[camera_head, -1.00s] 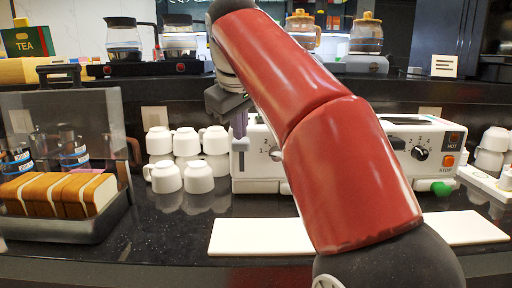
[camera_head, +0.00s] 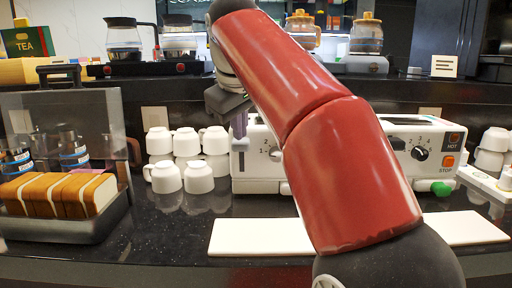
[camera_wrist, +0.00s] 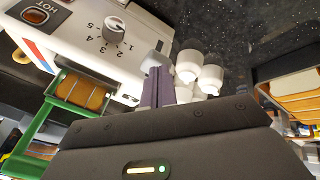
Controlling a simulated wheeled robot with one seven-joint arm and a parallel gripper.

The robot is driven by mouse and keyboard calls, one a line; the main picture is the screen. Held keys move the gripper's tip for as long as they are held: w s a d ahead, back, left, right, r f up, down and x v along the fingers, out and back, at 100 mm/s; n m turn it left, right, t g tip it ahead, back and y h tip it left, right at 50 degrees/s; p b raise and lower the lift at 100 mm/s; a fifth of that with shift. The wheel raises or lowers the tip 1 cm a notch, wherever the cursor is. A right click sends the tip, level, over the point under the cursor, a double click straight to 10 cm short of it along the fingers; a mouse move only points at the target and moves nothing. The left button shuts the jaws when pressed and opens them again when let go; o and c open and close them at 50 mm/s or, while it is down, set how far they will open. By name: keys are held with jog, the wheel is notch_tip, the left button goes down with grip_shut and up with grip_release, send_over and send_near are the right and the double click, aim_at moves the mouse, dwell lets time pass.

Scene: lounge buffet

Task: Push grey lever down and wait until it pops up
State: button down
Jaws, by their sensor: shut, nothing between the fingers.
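The white toaster (camera_head: 262,178) stands on the dark counter, partly hidden behind my red arm. Its grey lever (camera_head: 240,145) is on the front at the left end, near the top. My gripper (camera_head: 239,136) is shut and empty, pointing down, with its fingertips just above or touching the lever; I cannot tell which. In the wrist view, the purple-grey fingers (camera_wrist: 158,86) end right by the pale grey lever (camera_wrist: 155,61). Toasted bread (camera_wrist: 82,92) sits in a green-framed slot of the toaster.
White cups (camera_head: 198,177) are stacked left of the toaster. A bread case (camera_head: 65,225) stands at far left. A white board (camera_head: 262,237) lies in front of the toaster. Glass pots (camera_head: 124,38) line the back shelf. Dark counter is clear between the bread case and board.

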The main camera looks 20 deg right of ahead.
dwell(0.4)
notch_tip(320, 180, down, 9)
jog(key=b, duration=0.7)
dwell(0.7)
jog(key=shift+r, duration=0.1)
notch_tip(320, 180, up, 12)
jog(key=p, duration=0.9)
